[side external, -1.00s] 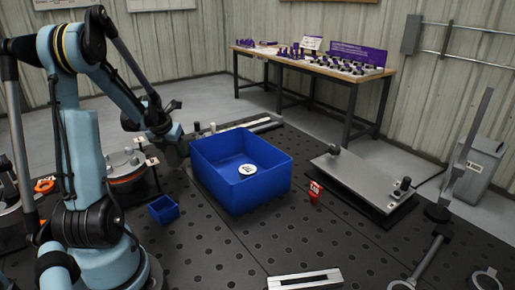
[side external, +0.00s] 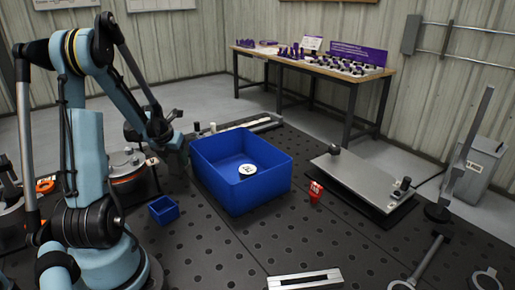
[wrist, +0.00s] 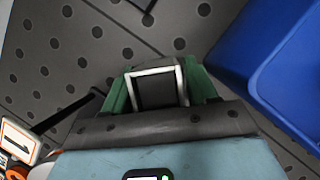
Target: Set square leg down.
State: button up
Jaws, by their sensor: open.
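The square leg (wrist: 183,72) shows in the wrist view as a square tube end with a pale rim and a dark hollow middle. It sits between the green fingers of my gripper (wrist: 157,88). My gripper is open around it; I cannot tell whether either finger still touches it. In the side external view my gripper (side external: 176,158) is low over the dark table, just left of the large blue bin (side external: 262,196). The leg cannot be made out there, and its lower end is hidden in the wrist view.
The blue bin's wall (wrist: 282,75) is close on the right in the wrist view. A small blue box (side external: 163,210) stands in front of my gripper. Round equipment with an orange band (side external: 130,176) is to its left. Perforated table (side external: 225,250) is clear in front.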

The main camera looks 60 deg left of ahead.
jog(key=v, duration=1.1)
jog(key=w+d+r+m+t+h, duration=0.1)
jog(key=w+d+m, duration=0.3)
jog(key=d+m, duration=0.65)
jog(key=w+d+r+m+t, duration=0.1)
jog(key=w+d+m, duration=0.45)
jog(key=m, duration=0.75)
jog(key=s+d+m+t+h, duration=0.1)
jog(key=d+m+t+h, duration=0.1)
jog(key=d+m, duration=1.5)
jog(key=m, duration=0.4)
jog(key=shift+s+f, duration=0.3)
